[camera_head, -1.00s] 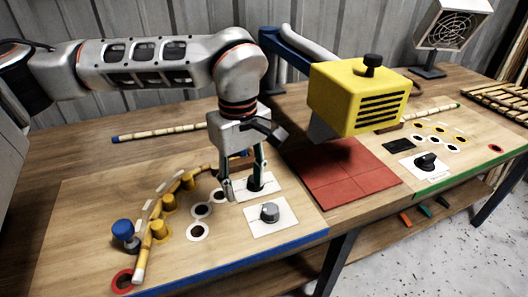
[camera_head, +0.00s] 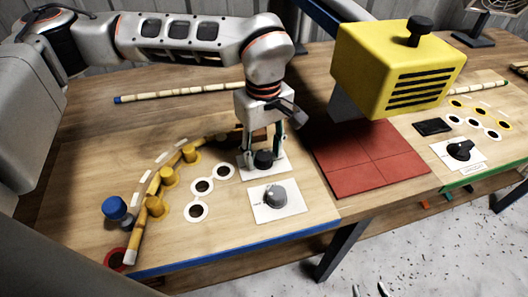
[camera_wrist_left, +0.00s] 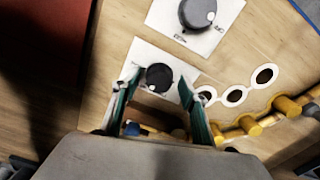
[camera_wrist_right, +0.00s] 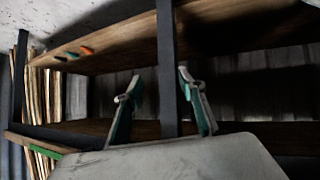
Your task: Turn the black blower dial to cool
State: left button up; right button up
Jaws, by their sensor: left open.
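A black dial (camera_head: 264,158) sits on a white plate at the back right of the left board. My left gripper (camera_head: 263,153) is directly over it, pointing down, with a finger on either side. In the left wrist view the black dial (camera_wrist_left: 158,77) shows between the two separated fingers (camera_wrist_left: 160,92); I cannot tell whether they touch it. A second black dial (camera_head: 460,150) sits on a white card at the right. My right gripper (camera_wrist_right: 163,98) shows only in its wrist view, with fingers apart and nothing between them.
A grey dial (camera_head: 275,196) on a white card is close in front of my left gripper. A yellow blower box (camera_head: 395,65) overhangs a red mat (camera_head: 370,160) to the right. A rattan strip curves around yellow pegs (camera_head: 168,176). My right gripper faces shelving (camera_wrist_right: 90,55).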

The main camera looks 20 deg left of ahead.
pick_arm(q)
jog(key=shift+f, duration=0.25)
pick_arm(e)
jog(key=shift+w+d+r, duration=0.1)
jog(key=shift+w+r, duration=0.15)
jog(key=shift+w, duration=0.25)
pick_arm(q)
jog(key=c, duration=1.1)
pick_arm(e)
jog(key=shift+s+f, duration=0.1)
jog(key=shift+s, duration=0.25)
